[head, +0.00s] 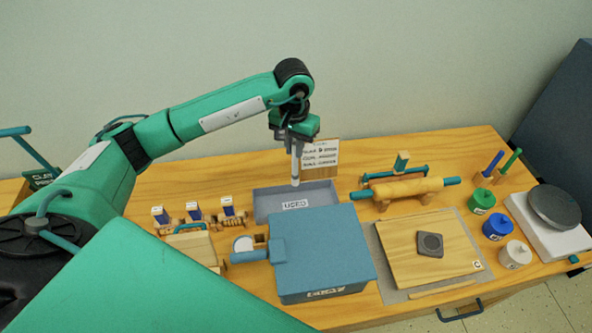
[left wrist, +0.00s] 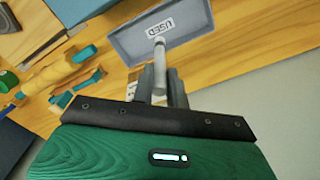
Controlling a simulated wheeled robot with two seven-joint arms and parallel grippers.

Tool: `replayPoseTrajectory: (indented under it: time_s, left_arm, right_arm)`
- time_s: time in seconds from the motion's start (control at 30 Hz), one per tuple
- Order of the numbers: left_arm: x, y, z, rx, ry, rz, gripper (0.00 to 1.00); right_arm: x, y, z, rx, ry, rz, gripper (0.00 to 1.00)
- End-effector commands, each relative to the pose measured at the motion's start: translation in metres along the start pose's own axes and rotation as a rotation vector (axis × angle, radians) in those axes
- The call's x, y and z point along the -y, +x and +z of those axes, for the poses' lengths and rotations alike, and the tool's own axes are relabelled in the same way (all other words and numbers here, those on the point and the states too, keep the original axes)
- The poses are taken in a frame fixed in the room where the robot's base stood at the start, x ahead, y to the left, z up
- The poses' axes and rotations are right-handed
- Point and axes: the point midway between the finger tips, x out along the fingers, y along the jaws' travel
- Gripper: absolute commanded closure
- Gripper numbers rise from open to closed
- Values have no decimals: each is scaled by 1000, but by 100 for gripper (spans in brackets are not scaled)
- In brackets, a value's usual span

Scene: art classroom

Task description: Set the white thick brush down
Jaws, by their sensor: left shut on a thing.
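My left gripper (head: 295,138) is shut on the white thick brush (head: 295,167) and holds it upright. The brush hangs down over the grey tray labelled USED (head: 265,207), near its right half. In the left wrist view, the brush (left wrist: 160,66) juts from between the fingers toward the USED tray (left wrist: 192,14). I cannot tell whether its lower end touches the tray floor. The tray looks empty where it shows; the blue box hides part of its front. My right gripper is not in view.
A blue box (head: 322,245) stands right in front of the tray. A sign card (head: 321,154) is behind it. Coloured pots (head: 496,226) are far right.

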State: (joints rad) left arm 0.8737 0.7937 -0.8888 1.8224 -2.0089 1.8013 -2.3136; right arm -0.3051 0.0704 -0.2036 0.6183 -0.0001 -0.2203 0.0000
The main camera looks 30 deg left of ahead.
Motion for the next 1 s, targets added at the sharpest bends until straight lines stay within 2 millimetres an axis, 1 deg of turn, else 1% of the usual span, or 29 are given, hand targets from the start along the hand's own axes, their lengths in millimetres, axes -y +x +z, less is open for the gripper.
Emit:
replayPoseTrajectory:
  time_s: [0.03, 0.2, 0.3, 0.47, 0.73, 1.0]
  left_arm:
    - [0, 10, 2, 6, -1, 1, 100]
    - [-1, 46, 2, 4, 0, 0, 100]
    - [-1, 59, 1, 2, 0, 1, 100]
    - [0, 69, 1, 1, 0, 1, 100]
    - [-1, 102, 2, 2, 0, 1, 100]
    - [0, 105, 1, -1, 1, 0, 100]
  right_arm:
    - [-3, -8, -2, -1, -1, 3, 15]
    - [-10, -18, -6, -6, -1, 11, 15]
    - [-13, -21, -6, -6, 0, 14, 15]
    - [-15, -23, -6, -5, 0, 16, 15]
    - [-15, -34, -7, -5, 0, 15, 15]
    - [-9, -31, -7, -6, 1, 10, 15]
